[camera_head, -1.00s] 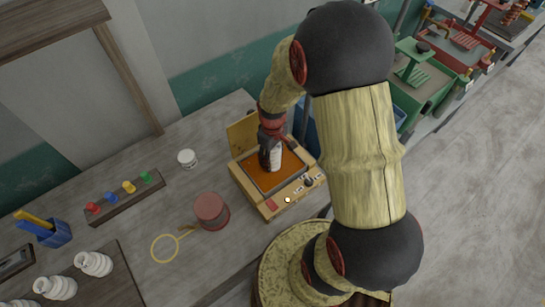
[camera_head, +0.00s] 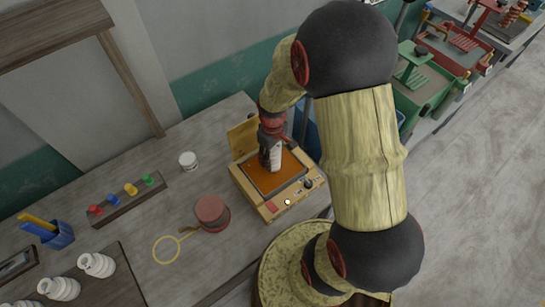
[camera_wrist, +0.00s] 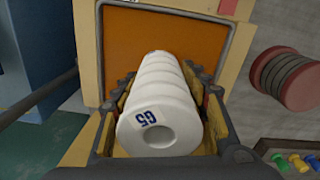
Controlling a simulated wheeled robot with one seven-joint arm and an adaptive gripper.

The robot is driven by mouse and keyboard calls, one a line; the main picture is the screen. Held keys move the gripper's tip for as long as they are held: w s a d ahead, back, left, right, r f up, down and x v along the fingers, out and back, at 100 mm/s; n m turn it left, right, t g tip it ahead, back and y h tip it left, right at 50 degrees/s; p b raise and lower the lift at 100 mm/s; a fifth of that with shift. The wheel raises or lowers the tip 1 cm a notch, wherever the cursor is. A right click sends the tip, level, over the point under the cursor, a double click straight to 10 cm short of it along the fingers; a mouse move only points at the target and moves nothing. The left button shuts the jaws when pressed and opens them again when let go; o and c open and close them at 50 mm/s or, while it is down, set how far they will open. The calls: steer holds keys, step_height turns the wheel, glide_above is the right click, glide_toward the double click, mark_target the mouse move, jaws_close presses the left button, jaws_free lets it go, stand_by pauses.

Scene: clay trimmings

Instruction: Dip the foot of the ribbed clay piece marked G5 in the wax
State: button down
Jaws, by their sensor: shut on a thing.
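The white ribbed clay piece (camera_wrist: 158,110) has G5 in blue on its near end, beside a round hole. My gripper (camera_wrist: 160,82) is shut on its sides. In the head view my gripper (camera_head: 271,146) holds the piece (camera_head: 276,157) roughly upright over the orange-brown wax (camera_head: 268,180) in a yellow box-shaped bath (camera_head: 245,187). The wax also shows beyond the piece in the wrist view (camera_wrist: 138,38). The foot faces the wax and is hidden in the wrist view; I cannot tell whether it touches the wax.
The bath's raised lid (camera_head: 243,137) stands behind. A reddish round pot (camera_head: 211,211), a yellow ring tool (camera_head: 166,249) and a small white jar (camera_head: 188,160) are to the left. Colored pegs (camera_head: 131,189) line a rack.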

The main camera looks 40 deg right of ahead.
mark_target(273, 149)
steer(key=shift+r+p, duration=1.6)
steer(key=shift+r, duration=0.85)
